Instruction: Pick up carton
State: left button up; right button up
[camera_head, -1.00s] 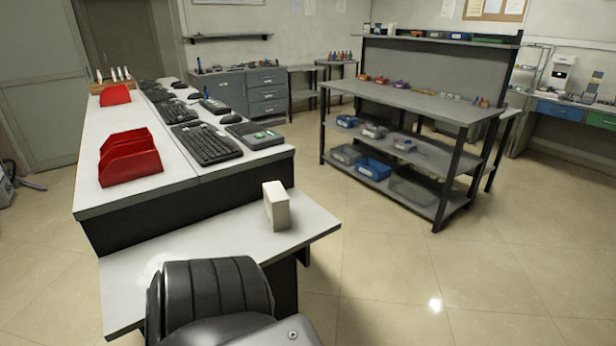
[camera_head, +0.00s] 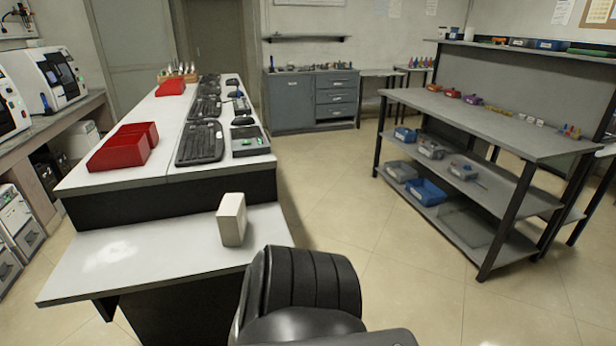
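A small off-white carton (camera_head: 231,219) stands upright on the low white shelf (camera_head: 130,258) at the near end of the long white bench. It stands near the right part of that shelf, with nothing touching it. Neither of my grippers shows in the head view.
The bench (camera_head: 150,112) holds red bins (camera_head: 124,147) and black keyboards (camera_head: 200,142). A grey shelving table (camera_head: 490,128) with bins stands at the right. Printers (camera_head: 48,76) stand at the left. The tiled floor between bench and shelving is clear.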

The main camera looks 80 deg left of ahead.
aim_at(231, 217)
jog(key=z, duration=0.05)
jog(key=i, duration=0.65)
jog(key=u, duration=2.25)
